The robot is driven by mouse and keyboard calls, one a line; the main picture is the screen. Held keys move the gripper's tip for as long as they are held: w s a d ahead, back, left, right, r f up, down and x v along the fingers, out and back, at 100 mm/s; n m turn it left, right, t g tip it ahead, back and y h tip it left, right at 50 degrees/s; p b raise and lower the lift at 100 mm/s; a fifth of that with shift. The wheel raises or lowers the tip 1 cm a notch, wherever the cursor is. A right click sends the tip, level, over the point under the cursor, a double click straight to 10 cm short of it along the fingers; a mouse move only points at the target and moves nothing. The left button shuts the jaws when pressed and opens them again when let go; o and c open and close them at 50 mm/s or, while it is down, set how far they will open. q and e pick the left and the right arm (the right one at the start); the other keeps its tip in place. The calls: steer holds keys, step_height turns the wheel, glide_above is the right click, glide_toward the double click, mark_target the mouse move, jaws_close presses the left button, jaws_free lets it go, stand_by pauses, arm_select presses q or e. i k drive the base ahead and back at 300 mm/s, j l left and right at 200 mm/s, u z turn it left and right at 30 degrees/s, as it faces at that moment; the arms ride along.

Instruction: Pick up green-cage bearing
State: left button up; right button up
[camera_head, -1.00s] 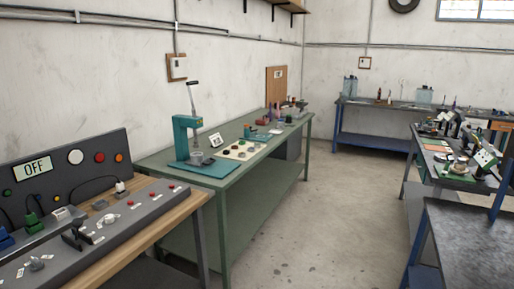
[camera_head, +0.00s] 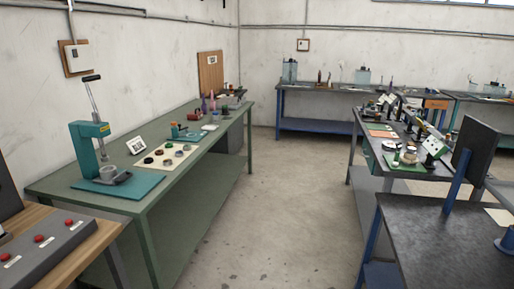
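Several small ring-shaped parts (camera_head: 169,153) lie on a cream mat (camera_head: 146,168) on the green bench (camera_head: 178,185) at the left. They look like bearings, but they are too small for me to tell which has a green cage. A teal arbor press (camera_head: 88,150) stands on a teal base plate at the near end of this bench. Neither of my grippers shows in the view.
A wooden bench with a grey button panel (camera_head: 50,243) is at the lower left. Dark-topped benches (camera_head: 440,232) with equipment stand at the right. A blue-framed bench (camera_head: 318,108) lines the back wall. The concrete floor (camera_head: 275,200) between is clear.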

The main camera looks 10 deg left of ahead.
mark_target(186, 147)
steer(key=i+u, duration=0.15)
steer(key=i, duration=0.45)
steer(key=i+l+u, duration=0.15)
steer(key=i, duration=0.45)
steer(key=i+l+u, duration=0.15)
steer(key=i, duration=0.4)
steer(key=l, duration=0.1)
